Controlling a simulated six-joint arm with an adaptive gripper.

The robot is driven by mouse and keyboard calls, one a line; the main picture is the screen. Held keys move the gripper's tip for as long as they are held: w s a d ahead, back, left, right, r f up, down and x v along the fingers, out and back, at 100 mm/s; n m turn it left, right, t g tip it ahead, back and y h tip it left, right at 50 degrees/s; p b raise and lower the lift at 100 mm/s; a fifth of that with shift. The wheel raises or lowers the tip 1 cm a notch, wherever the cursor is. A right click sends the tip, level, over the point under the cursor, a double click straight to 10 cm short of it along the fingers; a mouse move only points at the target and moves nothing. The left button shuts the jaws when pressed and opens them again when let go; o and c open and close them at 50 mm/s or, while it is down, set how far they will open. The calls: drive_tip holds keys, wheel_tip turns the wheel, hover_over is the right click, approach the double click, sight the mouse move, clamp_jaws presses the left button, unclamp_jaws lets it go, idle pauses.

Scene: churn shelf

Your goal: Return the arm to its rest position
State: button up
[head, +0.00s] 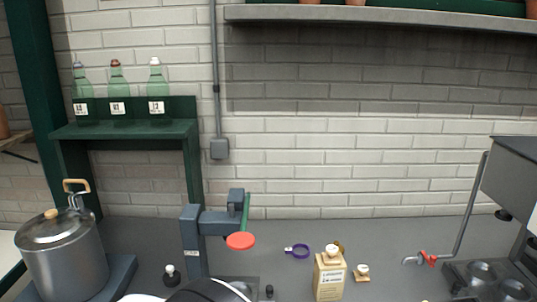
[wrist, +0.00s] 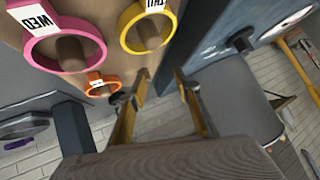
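My gripper (wrist: 163,82) shows in the wrist view with two yellowish-brown fingers apart and a clear gap between them. Nothing is held in the gap. The fingers point toward a brown board (wrist: 105,22) that carries coloured rings on pegs, and they look apart from it. In the head view, a black and white rounded shape at the bottom edge may be part of my arm; the fingers do not show there.
The wrist view shows a pink ring (wrist: 38,48), a yellow ring (wrist: 124,29) and an orange ring (wrist: 89,84). On the counter (head: 340,228) are a steel pot (head: 65,262), a purple ring (head: 302,252) and a beige bottle (head: 329,278). A green shelf (head: 125,129) holds bottles.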

drive_tip(key=s+g, duration=0.1)
drive_tip(key=s+d+r+n+g, duration=0.1)
drive_tip(key=s, duration=0.1)
drive_tip(key=s+d+r+g+y, duration=0.1)
drive_tip(key=shift+s+d+r, duration=0.1)
drive_tip(key=shift+s+d, duration=0.15)
drive_tip(key=shift+s, duration=0.15)
drive_tip(key=s+d+r+m+h, duration=0.1)
drive_tip(key=s+d+r, duration=0.3)
drive_tip(key=d, duration=1.3)
drive_tip(key=s+d+r+m+h, duration=0.1)
drive_tip(key=s+d+r+h, duration=0.2)
drive_tip(key=s+d, duration=0.6)
drive_tip(key=s+d+r+m+h, duration=0.1)
drive_tip(key=s+d+r, duration=0.5)
drive_tip(key=d, duration=1.9)
drive_tip(key=shift+s+d+r+m+h, duration=0.3)
drive_tip(key=shift+r+h, duration=0.25)
drive_tip(key=shift+h, duration=0.15)
